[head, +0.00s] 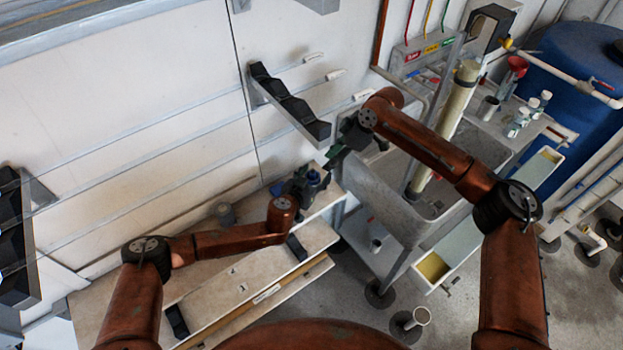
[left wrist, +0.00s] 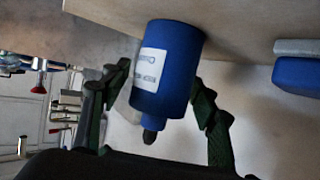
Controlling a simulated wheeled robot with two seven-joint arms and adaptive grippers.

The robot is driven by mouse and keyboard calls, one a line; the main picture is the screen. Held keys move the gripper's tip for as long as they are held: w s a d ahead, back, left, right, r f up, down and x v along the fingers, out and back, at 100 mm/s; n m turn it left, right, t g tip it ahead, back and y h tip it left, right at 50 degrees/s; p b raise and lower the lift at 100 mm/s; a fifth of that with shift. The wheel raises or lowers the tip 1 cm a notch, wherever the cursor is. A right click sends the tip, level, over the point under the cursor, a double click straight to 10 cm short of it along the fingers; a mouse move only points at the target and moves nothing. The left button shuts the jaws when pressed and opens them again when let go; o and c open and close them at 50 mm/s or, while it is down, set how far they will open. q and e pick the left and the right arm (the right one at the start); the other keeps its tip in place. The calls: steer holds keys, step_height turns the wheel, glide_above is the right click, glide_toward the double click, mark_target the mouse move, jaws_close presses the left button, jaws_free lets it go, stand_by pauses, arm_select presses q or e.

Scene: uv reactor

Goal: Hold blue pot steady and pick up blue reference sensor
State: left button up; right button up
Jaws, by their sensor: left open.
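A blue cylinder (left wrist: 180,62) with a white label, a narrower neck and a dark tip stands on the bench in the left wrist view. The label is too small to read, so I cannot tell whether it is the sensor or the pot. My left gripper (left wrist: 160,78) is open, with one finger on each side of it; contact is not clear. A second blue thing (left wrist: 297,76) is partly in view at the right edge. In the head view, blue shows (head: 314,177) beside my left gripper (head: 303,186). My right gripper (head: 339,154) is above and right; its finger opening is unclear.
A pale bench (head: 262,270) lies below my left arm. A black wall bracket (head: 290,103) is close to my right gripper. The bench front has free room.

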arm_select(q)
steer(key=shift+x, duration=1.25)
steer(key=shift+c, duration=0.3)
steer(key=c, duration=1.4)
steer(key=shift+r, duration=0.1)
arm_select(e)
steer(key=shift+c, duration=0.4)
steer(key=shift+s, duration=0.1)
